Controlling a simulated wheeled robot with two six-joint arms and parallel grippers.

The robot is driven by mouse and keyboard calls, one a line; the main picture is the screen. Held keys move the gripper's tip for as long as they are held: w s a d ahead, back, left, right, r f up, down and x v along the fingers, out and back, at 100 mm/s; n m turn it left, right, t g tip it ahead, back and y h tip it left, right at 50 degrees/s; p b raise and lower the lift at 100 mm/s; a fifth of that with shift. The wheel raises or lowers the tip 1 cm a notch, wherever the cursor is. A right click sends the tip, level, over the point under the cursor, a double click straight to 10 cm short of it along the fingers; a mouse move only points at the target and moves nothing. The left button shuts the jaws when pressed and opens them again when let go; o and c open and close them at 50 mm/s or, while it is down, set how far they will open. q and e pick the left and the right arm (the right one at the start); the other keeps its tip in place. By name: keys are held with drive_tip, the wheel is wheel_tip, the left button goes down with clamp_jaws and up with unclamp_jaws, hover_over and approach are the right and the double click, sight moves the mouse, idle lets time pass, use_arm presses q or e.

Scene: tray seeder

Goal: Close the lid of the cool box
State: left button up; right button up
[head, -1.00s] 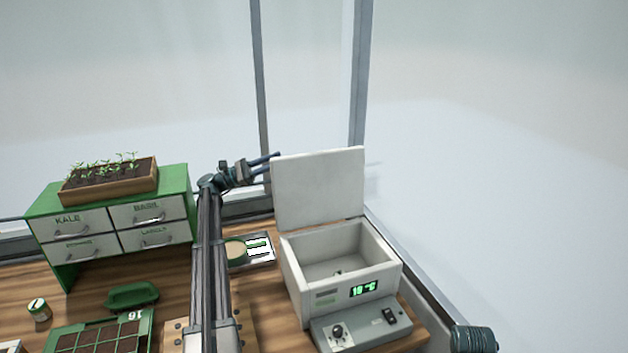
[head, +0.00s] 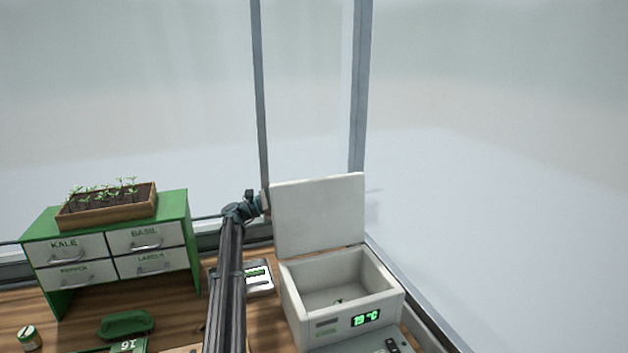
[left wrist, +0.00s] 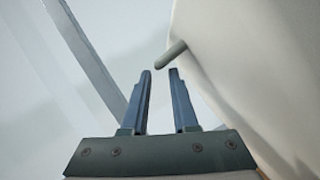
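The white cool box (head: 318,325) stands on the bench with its lid (head: 318,215) raised upright at the back. The inside of the box is visible, with a small dark object at the bottom. My left gripper (head: 264,202) is beside the lid's left edge, its fingers partly hidden behind the lid. In the left wrist view my left gripper (left wrist: 160,72) is open with nothing between its fingers. A grey peg (left wrist: 172,54) sticks out from the pale lid surface (left wrist: 235,75) just beyond the fingertips. My right gripper is not in view.
A green drawer cabinet (head: 118,207) with a seedling tray (head: 107,208) stands at left. A scale (head: 258,277) sits left of the box, partly behind my arm. A green scoop (head: 126,324) and a small tin (head: 28,338) lie at front left. Window posts rise behind.

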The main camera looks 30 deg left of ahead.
sight(314, 184)
use_arm(q)
drive_tip(key=p+x, duration=0.1)
drive_tip(key=x, duration=0.4)
drive_tip(key=shift+w+d+r, duration=0.1)
drive_tip(key=shift+w+d, duration=0.05)
drive_tip(key=shift+d, duration=0.1)
clamp_jaws()
idle(1.3)
